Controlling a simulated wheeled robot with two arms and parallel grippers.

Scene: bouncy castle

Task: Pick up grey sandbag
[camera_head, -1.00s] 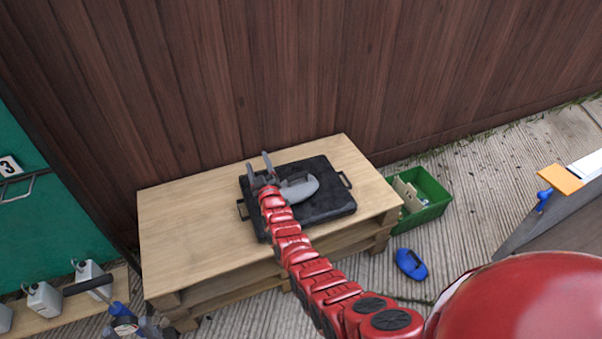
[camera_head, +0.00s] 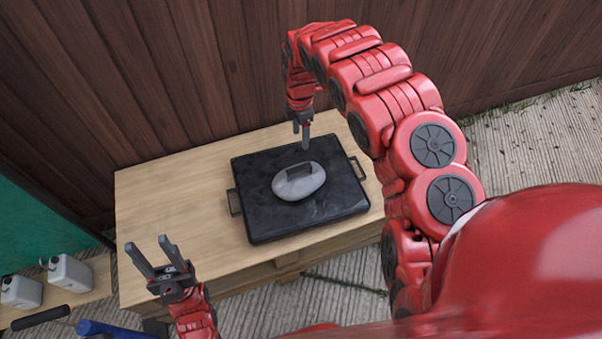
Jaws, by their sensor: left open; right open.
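The grey sandbag (camera_head: 299,187), rounded with a dark strap on top, lies on a black tray (camera_head: 262,222) with side handles. The tray rests on a wooden pallet table (camera_head: 150,205). My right gripper (camera_head: 305,145) hangs fingers-down above the tray's far edge, just beyond the bag in the picture and apart from it. It is open, seen nearly edge-on, and empty. My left gripper (camera_head: 150,257) is open and empty at the table's near left corner, fingers pointing up in the picture, well away from the bag.
A brown plank wall (camera_head: 200,80) stands close behind the table. White canisters (camera_head: 68,276) stand on a low wooden shelf at the lower left. My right arm arches over the table's right side. The table's left part is clear.

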